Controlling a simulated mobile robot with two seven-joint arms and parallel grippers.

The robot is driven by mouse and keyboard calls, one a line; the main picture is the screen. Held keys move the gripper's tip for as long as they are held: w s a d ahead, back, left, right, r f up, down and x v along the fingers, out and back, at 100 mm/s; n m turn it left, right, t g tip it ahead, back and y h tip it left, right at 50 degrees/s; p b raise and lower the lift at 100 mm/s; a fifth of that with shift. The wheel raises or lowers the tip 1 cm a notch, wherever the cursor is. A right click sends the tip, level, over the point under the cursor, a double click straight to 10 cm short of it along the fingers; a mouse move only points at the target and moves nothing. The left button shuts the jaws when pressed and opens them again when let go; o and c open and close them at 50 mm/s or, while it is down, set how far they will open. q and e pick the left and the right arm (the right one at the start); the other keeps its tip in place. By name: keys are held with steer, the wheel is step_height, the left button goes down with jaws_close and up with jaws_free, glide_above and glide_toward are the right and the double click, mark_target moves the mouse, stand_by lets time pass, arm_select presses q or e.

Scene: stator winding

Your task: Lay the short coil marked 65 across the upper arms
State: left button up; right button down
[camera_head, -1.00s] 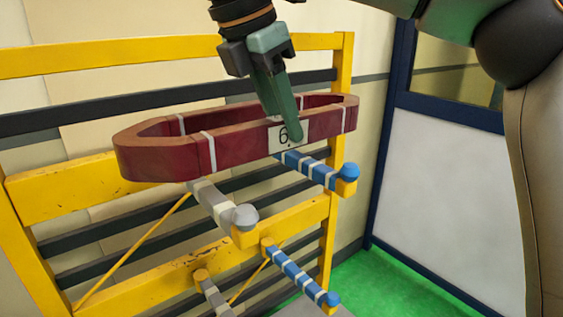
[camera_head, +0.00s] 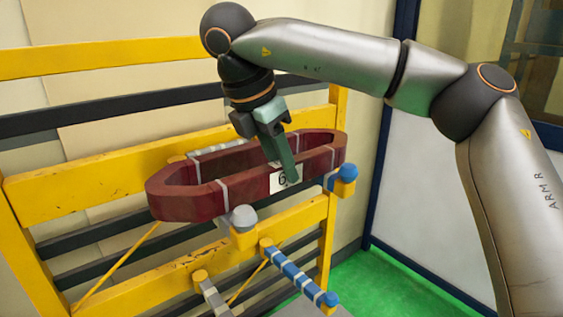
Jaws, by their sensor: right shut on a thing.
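The short coil (camera_head: 188,204) is a dark red elongated ring with pale bands and a white label. The label shows a 6; the rest is hidden behind a finger. My right gripper (camera_head: 286,178) is shut on the coil's near side at the label. The coil lies level at the two upper arms, the grey one (camera_head: 241,218) and the blue one (camera_head: 346,173). Their rounded ends show just in front of the coil's near side. I cannot tell whether the coil touches the arms. My left gripper is not in view.
The yellow rack (camera_head: 90,187) with dark crossbars stands against the wall. Two lower arms, one grey (camera_head: 212,298) and one blue (camera_head: 295,275), stick out below and are bare. Green floor (camera_head: 375,285) lies to the right, beside a blue-framed panel.

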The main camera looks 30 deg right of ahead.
steer(key=shift+r, duration=0.1)
steer(key=c, duration=0.6)
jaws_free()
steer(key=shift+a, duration=0.1)
steer(key=v, duration=1.2)
